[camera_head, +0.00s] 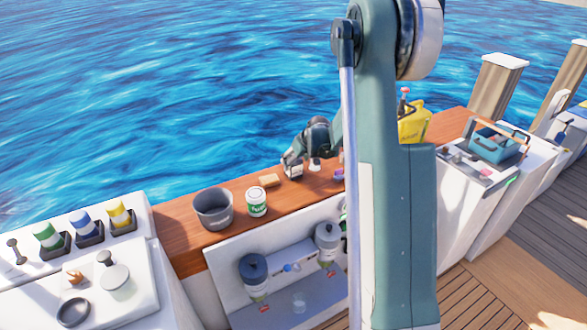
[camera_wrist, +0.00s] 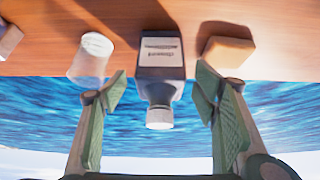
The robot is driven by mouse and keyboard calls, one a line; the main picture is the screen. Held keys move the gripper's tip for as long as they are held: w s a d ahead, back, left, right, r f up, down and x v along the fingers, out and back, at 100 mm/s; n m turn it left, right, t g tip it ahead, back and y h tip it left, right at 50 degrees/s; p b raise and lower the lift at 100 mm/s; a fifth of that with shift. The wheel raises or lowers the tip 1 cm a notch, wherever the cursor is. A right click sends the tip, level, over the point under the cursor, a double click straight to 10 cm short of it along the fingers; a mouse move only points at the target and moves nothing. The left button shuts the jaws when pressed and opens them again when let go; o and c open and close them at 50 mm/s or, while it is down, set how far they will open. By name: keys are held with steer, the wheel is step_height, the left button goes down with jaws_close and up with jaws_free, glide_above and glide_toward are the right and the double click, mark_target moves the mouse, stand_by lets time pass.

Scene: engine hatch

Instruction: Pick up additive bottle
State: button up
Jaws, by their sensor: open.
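The additive bottle, as I take it, is a dark bottle (camera_wrist: 160,75) with a white label and a white cap. It appears upside down in the wrist view, with its base toward the wooden counter. My gripper (camera_wrist: 161,92) is open, its two green fingers on either side of the bottle with visible gaps. Nothing is held. In the head view the bottle (camera_head: 293,171) stands on the counter's sea-side part, and my gripper partly covers it.
A tan sponge (camera_wrist: 228,53) and a whitish translucent container (camera_wrist: 92,58) flank the bottle closely. On the wooden counter (camera_head: 183,243) stand a grey pot (camera_head: 213,209) and a white-green can (camera_head: 256,203). A yellow jug (camera_head: 413,122) is farther right.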

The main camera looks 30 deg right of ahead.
steer(key=shift+f, duration=0.15)
steer(key=shift+b+x, duration=0.75)
steer(key=shift+x, duration=1.75)
steer(key=c, duration=1.1)
steer(key=shift+r+p, duration=1.15)
steer(key=shift+r, duration=3.85)
